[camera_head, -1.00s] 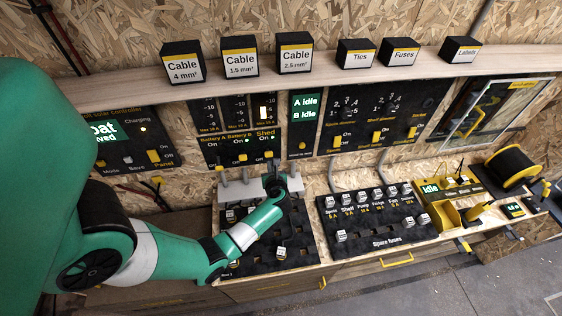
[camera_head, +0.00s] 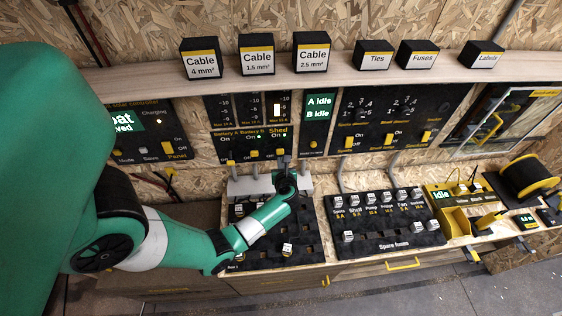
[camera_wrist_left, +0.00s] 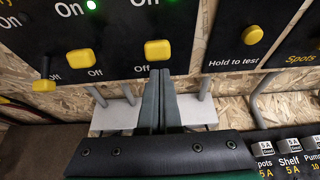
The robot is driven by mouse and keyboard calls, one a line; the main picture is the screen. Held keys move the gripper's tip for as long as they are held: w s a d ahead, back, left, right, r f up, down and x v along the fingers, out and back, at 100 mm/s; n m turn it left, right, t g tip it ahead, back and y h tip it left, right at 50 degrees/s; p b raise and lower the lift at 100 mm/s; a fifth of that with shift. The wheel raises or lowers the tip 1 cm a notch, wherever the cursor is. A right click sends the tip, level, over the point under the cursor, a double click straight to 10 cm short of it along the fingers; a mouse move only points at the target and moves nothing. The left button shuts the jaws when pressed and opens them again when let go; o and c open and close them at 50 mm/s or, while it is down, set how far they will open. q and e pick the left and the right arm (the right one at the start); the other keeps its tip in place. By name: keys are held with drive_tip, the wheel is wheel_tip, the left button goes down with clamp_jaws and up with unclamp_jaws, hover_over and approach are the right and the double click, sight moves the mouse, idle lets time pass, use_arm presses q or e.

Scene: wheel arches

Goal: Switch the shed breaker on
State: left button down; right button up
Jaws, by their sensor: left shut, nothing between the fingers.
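The shed breaker is a yellow lever (camera_head: 281,152) under the label "Shed" on the black panel. It sits low, beside the word "Off". In the left wrist view the shed lever (camera_wrist_left: 158,50) is whole and uncovered, at upper middle. My left gripper (camera_head: 284,163) is just below this lever in the head view, its tips small and partly hidden by the wrist. In the left wrist view my left gripper (camera_wrist_left: 160,73) has its two dark fingers pressed together, empty, pointing up under the lever. I cannot tell whether they touch it. My right gripper is not in view.
Two other yellow levers, Battery B (camera_wrist_left: 80,60) and Battery A (camera_wrist_left: 43,85), sit left of the shed lever. A yellow test button (camera_wrist_left: 252,35) is to the right. Grey conduits (camera_wrist_left: 205,88) and a black fuse board (camera_head: 385,221) lie below the panel.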

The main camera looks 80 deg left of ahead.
use_arm(q)
wheel_tip(320, 180, down, 4)
drive_tip(key=d+b, duration=0.1)
drive_tip(key=b, duration=0.2)
drive_tip(key=d+r+p, duration=0.3)
drive_tip(key=d+r, duration=0.4)
drive_tip(key=r, duration=0.1)
drive_tip(key=shift+d+p, duration=0.35)
drive_tip(key=shift+p, duration=0.05)
